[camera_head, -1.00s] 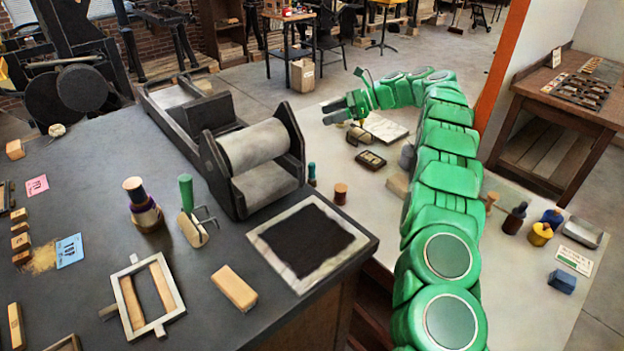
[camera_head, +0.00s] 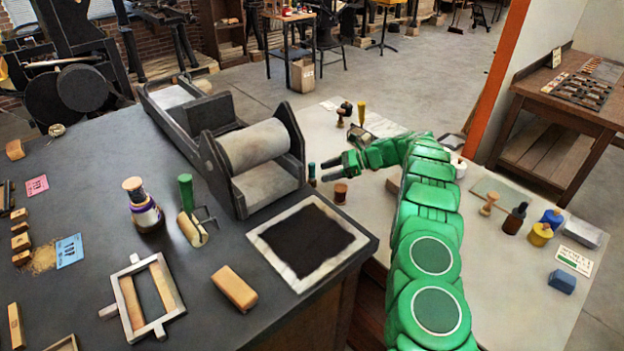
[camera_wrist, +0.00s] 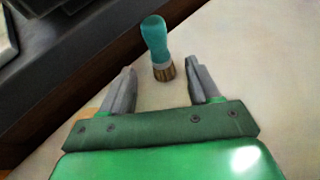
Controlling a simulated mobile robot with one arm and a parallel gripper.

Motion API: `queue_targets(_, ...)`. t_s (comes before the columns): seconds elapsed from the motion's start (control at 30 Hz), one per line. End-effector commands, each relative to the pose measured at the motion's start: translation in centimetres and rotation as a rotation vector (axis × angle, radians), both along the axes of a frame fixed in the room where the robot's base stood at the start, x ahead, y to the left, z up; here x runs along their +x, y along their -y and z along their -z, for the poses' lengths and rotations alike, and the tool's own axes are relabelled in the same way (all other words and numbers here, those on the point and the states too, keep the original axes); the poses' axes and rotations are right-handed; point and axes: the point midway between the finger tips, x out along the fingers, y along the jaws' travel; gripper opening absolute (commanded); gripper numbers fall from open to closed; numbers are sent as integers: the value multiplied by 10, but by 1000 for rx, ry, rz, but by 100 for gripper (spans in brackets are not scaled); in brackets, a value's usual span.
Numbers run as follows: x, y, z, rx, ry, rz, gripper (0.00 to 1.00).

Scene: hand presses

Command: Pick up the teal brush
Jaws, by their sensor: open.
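The teal brush (camera_wrist: 155,42) has a rounded teal handle and short brown bristles. In the wrist view it stands just beyond my fingertips, centred between them. In the head view the brush (camera_head: 312,171) stands upright on the pale table, beside the dark press bench, its lower part near the bench edge. My gripper (camera_head: 325,171) is just to the right of it, pointing left. In the wrist view my gripper (camera_wrist: 160,68) is open, with both grey fingers apart and nothing held between them.
A short brown knob-like piece (camera_head: 340,193) stands close below my gripper. The press bench (camera_head: 372,243) with its roller (camera_head: 254,146) rises on the left.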

Motion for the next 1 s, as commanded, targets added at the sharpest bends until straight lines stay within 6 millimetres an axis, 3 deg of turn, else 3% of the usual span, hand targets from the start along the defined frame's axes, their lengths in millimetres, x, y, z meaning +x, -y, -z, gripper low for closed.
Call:
queue_targets(0.57,-3,-31,22,1,0,-2,61)
queue_targets(0.83,-5,-63,34,-1,1,-1,61)
queue_targets(1.0,-6,-72,38,-1,1,1,61)
